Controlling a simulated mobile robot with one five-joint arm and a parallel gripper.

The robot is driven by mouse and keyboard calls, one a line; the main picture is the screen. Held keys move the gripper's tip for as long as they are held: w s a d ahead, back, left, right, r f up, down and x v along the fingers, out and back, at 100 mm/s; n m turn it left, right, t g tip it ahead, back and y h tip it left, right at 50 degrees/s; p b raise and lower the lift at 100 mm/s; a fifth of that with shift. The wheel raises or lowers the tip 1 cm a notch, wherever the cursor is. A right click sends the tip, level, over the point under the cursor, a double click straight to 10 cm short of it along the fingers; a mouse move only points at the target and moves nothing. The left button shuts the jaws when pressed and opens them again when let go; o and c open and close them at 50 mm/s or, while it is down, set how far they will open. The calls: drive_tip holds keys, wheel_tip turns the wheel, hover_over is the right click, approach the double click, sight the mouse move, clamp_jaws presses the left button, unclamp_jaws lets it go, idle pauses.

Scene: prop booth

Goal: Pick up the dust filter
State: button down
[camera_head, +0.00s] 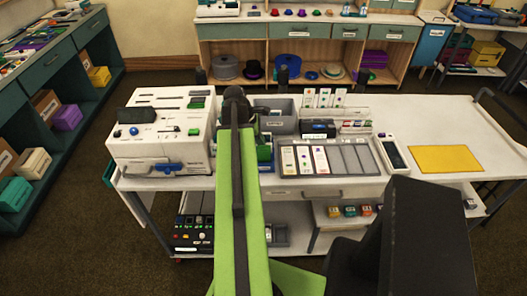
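I cannot pick out the dust filter with certainty; no part in view is clearly it, and my arm hides part of the worktable. My green arm reaches forward over the table. The dark end of my arm, with my gripper (236,96), is between the white machine (160,140) and a grey bin (279,117). Its fingers are too small and dark to tell open from shut. I cannot see anything held.
On the white worktable (457,124) are a grey tray of cards (325,158), a card rack (337,113), a handheld device (391,153) and a yellow mat (446,159). The table's right half is mostly clear. Shelves (308,48) stand behind.

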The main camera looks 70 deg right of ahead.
wheel_tip(320, 180, up, 10)
drive_tip(key=p, duration=1)
drive_tip(key=shift+r, duration=0.1)
drive_tip(key=shift+f, duration=0.2)
